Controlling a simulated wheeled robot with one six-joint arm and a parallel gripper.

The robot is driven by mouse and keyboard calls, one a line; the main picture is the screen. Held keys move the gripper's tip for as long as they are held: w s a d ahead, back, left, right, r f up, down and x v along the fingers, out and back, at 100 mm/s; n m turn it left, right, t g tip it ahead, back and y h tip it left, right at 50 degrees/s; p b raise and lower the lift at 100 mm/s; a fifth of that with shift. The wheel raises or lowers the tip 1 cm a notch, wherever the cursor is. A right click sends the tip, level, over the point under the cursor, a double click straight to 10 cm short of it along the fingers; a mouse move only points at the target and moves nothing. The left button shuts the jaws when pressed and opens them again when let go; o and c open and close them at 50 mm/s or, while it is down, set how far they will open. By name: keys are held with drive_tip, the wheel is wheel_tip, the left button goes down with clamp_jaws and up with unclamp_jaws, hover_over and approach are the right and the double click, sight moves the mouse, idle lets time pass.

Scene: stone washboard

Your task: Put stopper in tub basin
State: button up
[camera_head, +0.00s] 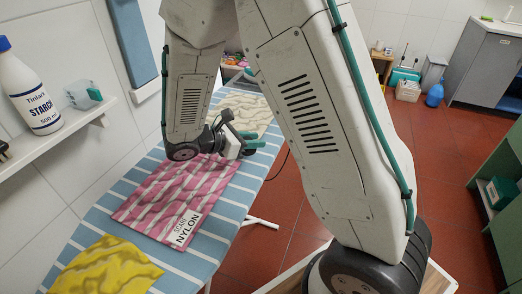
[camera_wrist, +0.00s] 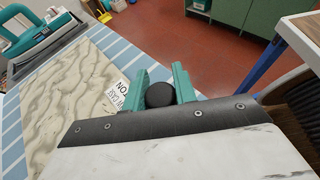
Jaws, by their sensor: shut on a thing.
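My gripper (camera_wrist: 160,84) is shut on a round black stopper (camera_wrist: 160,95), which sits between its two teal fingers in the wrist view. In the head view my gripper (camera_head: 250,143) is over the far part of the ironing board, and the stopper cannot be made out there. The tub basin cannot be clearly identified in either view.
The blue-striped ironing board (camera_head: 190,262) carries a pink striped cloth (camera_head: 165,200) labelled nylon, a yellow cloth (camera_head: 105,270) and a beige cloth (camera_head: 245,108). A teal iron (camera_wrist: 32,35) is at the wrist view's upper left. A starch bottle (camera_head: 28,95) stands on a wall shelf. Red floor is open at right.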

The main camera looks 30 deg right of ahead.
sight(262, 159)
drive_tip(key=shift+s+d+f, duration=0.1)
drive_tip(key=shift+s+d, duration=0.5)
drive_tip(key=shift+d, duration=0.2)
drive_tip(key=shift+s+d+f, duration=0.15)
drive_tip(key=shift+f, duration=0.75)
drive_tip(key=shift+s+d+f, duration=0.1)
drive_tip(key=shift+f, duration=0.75)
drive_tip(key=shift+f, duration=0.2)
drive_tip(key=o, duration=1)
drive_tip(key=shift+c, duration=0.2)
drive_tip(key=shift+r, duration=0.15)
